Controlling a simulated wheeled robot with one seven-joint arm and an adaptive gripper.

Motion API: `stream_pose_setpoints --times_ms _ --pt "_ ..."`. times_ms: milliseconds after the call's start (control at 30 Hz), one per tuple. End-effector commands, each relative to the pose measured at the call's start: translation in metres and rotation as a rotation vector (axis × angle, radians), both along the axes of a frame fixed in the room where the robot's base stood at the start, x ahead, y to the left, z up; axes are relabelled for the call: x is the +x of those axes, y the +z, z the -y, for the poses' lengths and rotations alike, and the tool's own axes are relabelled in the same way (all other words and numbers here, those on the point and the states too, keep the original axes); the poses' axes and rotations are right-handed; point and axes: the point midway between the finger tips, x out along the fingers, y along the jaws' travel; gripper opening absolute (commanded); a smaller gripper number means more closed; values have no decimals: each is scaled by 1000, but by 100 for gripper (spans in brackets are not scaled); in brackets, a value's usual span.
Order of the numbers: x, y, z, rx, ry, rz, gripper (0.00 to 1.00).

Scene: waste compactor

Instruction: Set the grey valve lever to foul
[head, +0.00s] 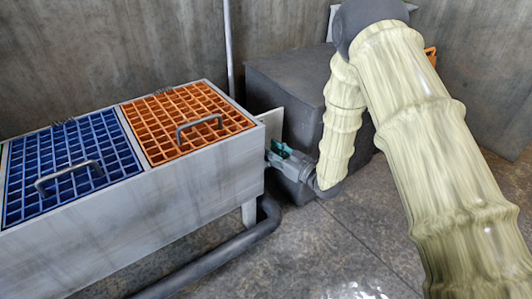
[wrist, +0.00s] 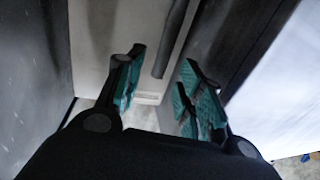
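A dark grey bar (wrist: 175,38), which looks like the grey valve lever, runs slightly tilted down a pale panel (wrist: 105,45) in the wrist view. Its lower end lies between the fingertips of my gripper (wrist: 164,62), apparently beyond them. My gripper is open, with a clear gap between its teal finger pads, and I see no contact with the bar. In the head view my gripper (head: 281,152) is low beside the right end of the trough, near the pale panel (head: 271,124). The lever cannot be made out there. No foul marking is readable.
The grey trough (head: 190,186) carries a blue grate (head: 62,165) and an orange grate (head: 186,117), both with handles. A large dark grey box (head: 288,85) stands behind my gripper. A dark pipe (head: 215,258) runs below the trough. The front floor is otherwise open.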

Motion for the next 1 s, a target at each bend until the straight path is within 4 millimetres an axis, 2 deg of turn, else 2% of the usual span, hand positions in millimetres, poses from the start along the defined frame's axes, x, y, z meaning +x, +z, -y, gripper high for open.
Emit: stream_pose_setpoints --times_ms 200,567,800,1000 --pt "13 -1 -14 1 0 2 37" --pt "16 1 -17 4 0 1 37" --pt "16 1 -16 3 -1 1 0" --pt "16 1 -12 4 -2 1 0"
